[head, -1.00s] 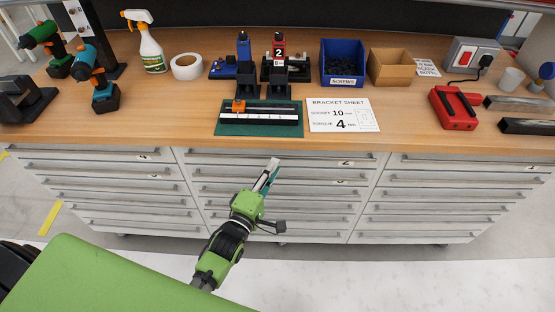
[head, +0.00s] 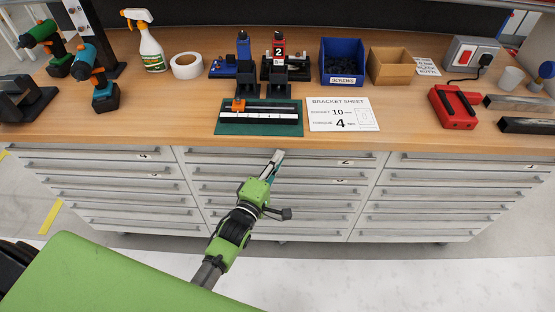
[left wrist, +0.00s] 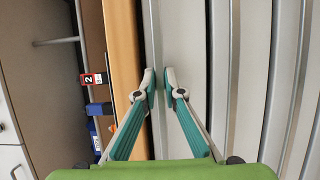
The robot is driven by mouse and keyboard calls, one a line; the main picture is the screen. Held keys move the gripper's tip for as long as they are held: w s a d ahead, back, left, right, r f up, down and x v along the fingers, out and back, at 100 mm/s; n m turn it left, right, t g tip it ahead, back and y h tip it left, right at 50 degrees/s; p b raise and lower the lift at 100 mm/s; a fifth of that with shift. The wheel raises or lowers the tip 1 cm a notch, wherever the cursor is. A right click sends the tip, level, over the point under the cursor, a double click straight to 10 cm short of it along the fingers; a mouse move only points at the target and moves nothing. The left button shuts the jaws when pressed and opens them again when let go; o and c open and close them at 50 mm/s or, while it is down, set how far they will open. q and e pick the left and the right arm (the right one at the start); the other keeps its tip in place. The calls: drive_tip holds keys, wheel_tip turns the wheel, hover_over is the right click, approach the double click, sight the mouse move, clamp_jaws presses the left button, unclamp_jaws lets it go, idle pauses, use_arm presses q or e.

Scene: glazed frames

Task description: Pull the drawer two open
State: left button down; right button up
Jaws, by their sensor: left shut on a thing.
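Drawer two (head: 318,161) is the top drawer of the middle column, with a small "2" label near its right end. Its front looks flush with the cabinet. Its long grey handle (left wrist: 155,30) runs top to bottom in the left wrist view. My left gripper (head: 277,155) is at the middle of this handle. In the left wrist view its two fingertips (left wrist: 160,80) close on the handle from either side. The head view shows the gripper from above, and the contact itself is small there. My right gripper is not in view.
The wooden bench top (head: 180,125) overhangs just above the gripper. A green mat (head: 260,129) and a bracket sheet (head: 343,115) lie near its front edge. More drawers with handles are below and on both sides. The floor (head: 400,280) in front is clear.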

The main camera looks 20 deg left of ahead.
use_arm(q)
drive_tip(key=s+d+p, duration=0.2)
drive_tip(key=s+d, duration=0.1)
drive_tip(key=s, duration=1)
drive_tip(key=s+d+p, duration=0.3)
drive_tip(key=s+d, duration=0.1)
drive_tip(key=s, duration=0.9)
drive_tip(key=shift+s+d+p, duration=0.15)
drive_tip(key=shift+d+p, duration=0.15)
drive_tip(key=c, duration=2.4)
unclamp_jaws()
drive_tip(key=s+a, duration=0.1)
drive_tip(key=s, duration=1.1)
drive_tip(key=shift+a, duration=0.2)
